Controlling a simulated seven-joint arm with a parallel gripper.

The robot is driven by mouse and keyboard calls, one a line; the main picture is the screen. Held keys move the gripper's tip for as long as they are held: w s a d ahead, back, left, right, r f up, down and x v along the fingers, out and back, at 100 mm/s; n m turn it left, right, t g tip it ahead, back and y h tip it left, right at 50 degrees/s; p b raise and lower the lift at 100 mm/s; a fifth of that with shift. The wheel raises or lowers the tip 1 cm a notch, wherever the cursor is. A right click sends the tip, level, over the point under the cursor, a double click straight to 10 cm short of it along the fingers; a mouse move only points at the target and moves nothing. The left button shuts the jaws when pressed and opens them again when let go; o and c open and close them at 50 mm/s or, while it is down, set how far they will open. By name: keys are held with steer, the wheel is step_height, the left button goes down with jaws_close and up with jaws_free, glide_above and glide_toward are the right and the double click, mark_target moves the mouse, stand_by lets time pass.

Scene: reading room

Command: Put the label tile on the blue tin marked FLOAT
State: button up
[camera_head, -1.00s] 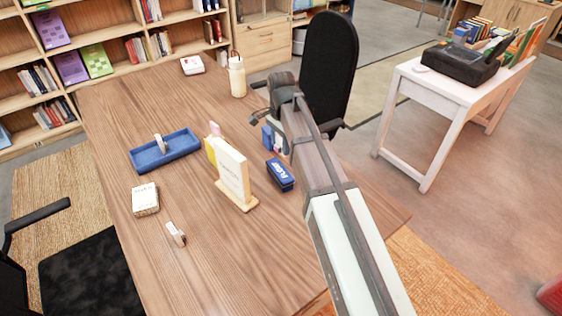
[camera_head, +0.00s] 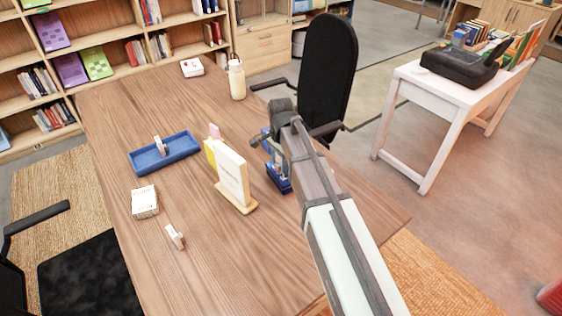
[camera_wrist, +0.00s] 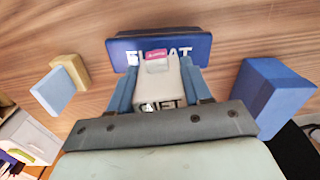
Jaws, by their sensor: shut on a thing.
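The blue tin (camera_head: 284,189) with white lettering sits on the wooden table, partly hidden by my gripper. In the head view my gripper (camera_head: 275,167) is directly above the tin, and the tile is not clear.
A sign stand (camera_head: 232,178) is close left of the tin. A blue block (camera_wrist: 272,95) and a tan and pale-blue object (camera_wrist: 62,86) flank my gripper. A blue tray (camera_head: 178,153), small white box (camera_head: 145,202) and loose tile (camera_head: 175,237) lie further left.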

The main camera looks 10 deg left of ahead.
steer(key=shift+f, duration=0.15)
steer(key=o, duration=1.1)
steer(key=shift+c, duration=0.2)
step_height(320, 180, up, 12)
steer(key=shift+r, duration=0.2)
